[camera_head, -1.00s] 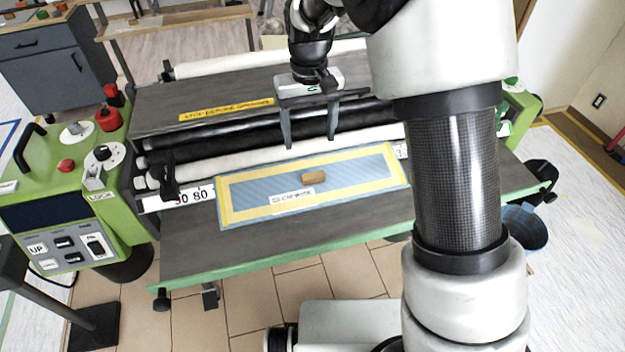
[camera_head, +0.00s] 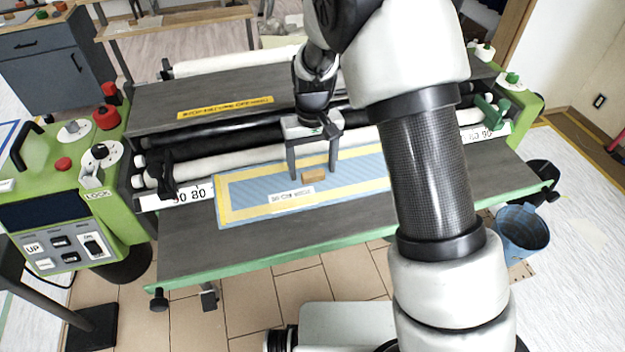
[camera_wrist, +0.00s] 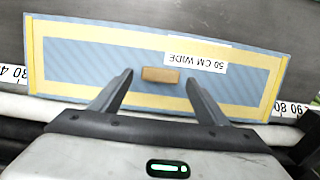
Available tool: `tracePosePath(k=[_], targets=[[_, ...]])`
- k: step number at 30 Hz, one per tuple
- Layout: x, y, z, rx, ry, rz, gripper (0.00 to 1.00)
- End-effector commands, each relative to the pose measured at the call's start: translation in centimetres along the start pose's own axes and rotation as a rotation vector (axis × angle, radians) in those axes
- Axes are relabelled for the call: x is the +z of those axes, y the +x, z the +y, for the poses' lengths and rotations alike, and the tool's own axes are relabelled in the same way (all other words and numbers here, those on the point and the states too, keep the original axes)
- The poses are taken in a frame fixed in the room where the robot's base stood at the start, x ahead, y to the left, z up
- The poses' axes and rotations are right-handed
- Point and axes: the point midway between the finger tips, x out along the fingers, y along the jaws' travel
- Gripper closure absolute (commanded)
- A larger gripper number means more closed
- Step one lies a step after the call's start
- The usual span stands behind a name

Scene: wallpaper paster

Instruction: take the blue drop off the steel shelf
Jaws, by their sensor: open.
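The blue drop (camera_head: 240,194) is a flat blue striped sheet with a yellow border, lying on the grey steel shelf (camera_head: 222,245). It also shows in the wrist view (camera_wrist: 85,60), with a white "50 CM WIDE" label (camera_wrist: 195,54). A small wooden block (camera_head: 314,176) lies on the sheet near its middle. My gripper (camera_head: 313,174) is open and points down over the sheet. In the wrist view its fingers (camera_wrist: 160,78) stand left and right of the block (camera_wrist: 160,74), apart from it. My arm hides the sheet's right end in the head view.
Black and white rollers (camera_head: 230,154) run behind the shelf. A green control panel (camera_head: 60,190) with knobs and buttons stands at the left. A blue bucket (camera_head: 522,232) is on the floor at the right. The shelf's front strip is clear.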

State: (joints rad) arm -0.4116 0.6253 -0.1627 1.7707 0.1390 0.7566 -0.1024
Motion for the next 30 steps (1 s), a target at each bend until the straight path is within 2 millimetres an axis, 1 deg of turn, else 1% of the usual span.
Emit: tracePosePath(k=[2, 3, 8, 12, 13, 19, 22, 26, 30], targets=[[0.0, 0.0, 0.0, 0.000, 0.000, 0.000, 0.31], [0.0, 0.0, 0.0, 0.000, 0.000, 0.000, 0.38], [0.0, -0.1, 0.0, 0.000, 0.000, 0.000, 0.65], [0.0, -0.1, 0.0, 0.000, 0.000, 0.000, 0.89], [0.0, -0.1, 0.0, 0.000, 0.000, 0.000, 0.92], [0.0, -0.2, 0.0, 0.000, 0.000, 0.001, 0.93], [-0.1, -0.8, 0.0, 0.000, 0.000, 0.003, 0.93], [-0.1, -3.0, 0.0, 0.000, 0.001, 0.005, 0.93], [-0.1, -6.0, 0.0, 0.000, 0.001, 0.005, 0.93]])
